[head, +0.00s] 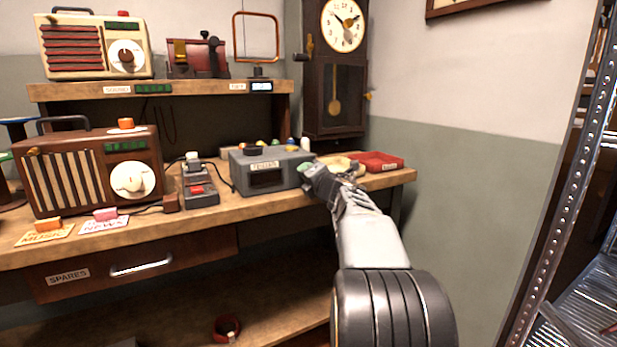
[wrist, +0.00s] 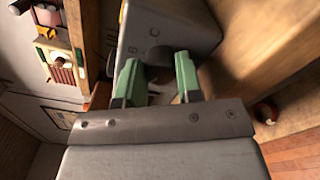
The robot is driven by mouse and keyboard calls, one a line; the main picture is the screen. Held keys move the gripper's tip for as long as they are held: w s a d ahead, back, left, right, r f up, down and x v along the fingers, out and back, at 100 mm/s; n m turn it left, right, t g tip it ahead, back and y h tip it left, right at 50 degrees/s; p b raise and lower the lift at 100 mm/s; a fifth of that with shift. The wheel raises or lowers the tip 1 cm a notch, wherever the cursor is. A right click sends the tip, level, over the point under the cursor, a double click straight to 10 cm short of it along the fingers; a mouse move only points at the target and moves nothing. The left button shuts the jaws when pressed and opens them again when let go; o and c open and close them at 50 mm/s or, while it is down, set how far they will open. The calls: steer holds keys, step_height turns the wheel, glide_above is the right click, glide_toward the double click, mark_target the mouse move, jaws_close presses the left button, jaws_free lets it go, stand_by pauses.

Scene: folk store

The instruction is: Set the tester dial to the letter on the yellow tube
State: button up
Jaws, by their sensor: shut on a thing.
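The tester (head: 240,172) is a grey box with a label and a dark window on its front, standing on the bench. Its grey casing (wrist: 195,25) also fills the top middle of the wrist view, with a few small letters on its face. My gripper (head: 305,172) is at the tester's right end. In the wrist view, my gripper (wrist: 158,78) has its green fingers on either side of a dark knob, the tester dial (wrist: 158,56), and is shut on it. The dial's pointer is hidden. Small coloured pieces sit on top of the tester; I cannot tell which is the yellow tube or read its letter.
A brown radio (head: 88,170) stands left on the bench, with a small grey device (head: 200,190) beside it. A red tray (head: 380,161) lies at the right end. A shelf (head: 200,92) above holds a cream radio (head: 95,48). A clock (head: 340,75) stands behind.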

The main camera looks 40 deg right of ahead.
steer(key=shift+f, duration=0.1)
steer(key=o, duration=0.9)
steer(key=shift+o, duration=0.2)
steer(key=shift+s, duration=0.1)
steer(key=s+a+p, duration=0.2)
steer(key=s, duration=1.1)
steer(key=shift+s, duration=0.25)
